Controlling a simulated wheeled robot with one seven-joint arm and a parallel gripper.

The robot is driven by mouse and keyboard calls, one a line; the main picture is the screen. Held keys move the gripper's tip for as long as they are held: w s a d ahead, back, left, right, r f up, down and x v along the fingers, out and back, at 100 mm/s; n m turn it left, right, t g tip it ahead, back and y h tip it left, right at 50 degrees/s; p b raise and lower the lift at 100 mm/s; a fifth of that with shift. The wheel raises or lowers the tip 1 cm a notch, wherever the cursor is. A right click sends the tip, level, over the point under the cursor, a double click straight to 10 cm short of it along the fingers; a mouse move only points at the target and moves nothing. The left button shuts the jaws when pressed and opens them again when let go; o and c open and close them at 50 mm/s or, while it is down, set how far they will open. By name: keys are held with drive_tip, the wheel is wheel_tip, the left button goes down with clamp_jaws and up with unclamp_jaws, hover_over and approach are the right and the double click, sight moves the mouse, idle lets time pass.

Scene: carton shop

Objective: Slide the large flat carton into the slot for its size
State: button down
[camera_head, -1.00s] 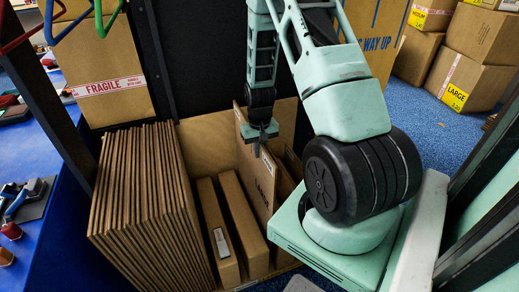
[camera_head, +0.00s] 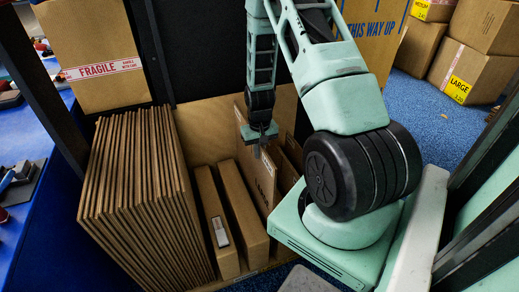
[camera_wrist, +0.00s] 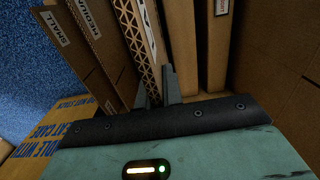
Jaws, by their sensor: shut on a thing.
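My gripper (camera_head: 261,131) is shut on the large flat carton, its fingers pointing down into the rack. In the wrist view my gripper (camera_wrist: 160,90) closes on the top edge of this upright carton (camera_wrist: 140,40), where corrugation shows. In the head view the brown panel (camera_head: 255,165) below the fingers stands nearly upright, with partly hidden print. The wooden rack (camera_head: 205,120) surrounds it. Dividers marked SMALL (camera_wrist: 58,30) and MEDIUM (camera_wrist: 88,22) stand left of the carton in the wrist view. The carton's lower edge is hidden, so its exact slot depth cannot be told.
Two flat cartons (camera_head: 243,215) stand left of the held one, close beside it. A thick stack of flat cartons (camera_head: 140,190) stands further left. A FRAGILE box (camera_head: 98,68) is behind it. A dark post (camera_head: 158,55) rises behind the rack. Boxes (camera_head: 485,28) stand on blue floor at right.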

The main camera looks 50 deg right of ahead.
sight(259, 170)
drive_tip(key=shift+f+b, duration=2.7)
drive_tip(key=shift+f, duration=2)
drive_tip(key=c, duration=1.5)
unclamp_jaws()
wheel_tip(259, 170, up, 18)
drive_tip(key=p, duration=0.3)
drive_tip(key=shift+f+p, duration=0.25)
drive_tip(key=shift+p, duration=0.15)
drive_tip(key=shift+a, duration=0.1)
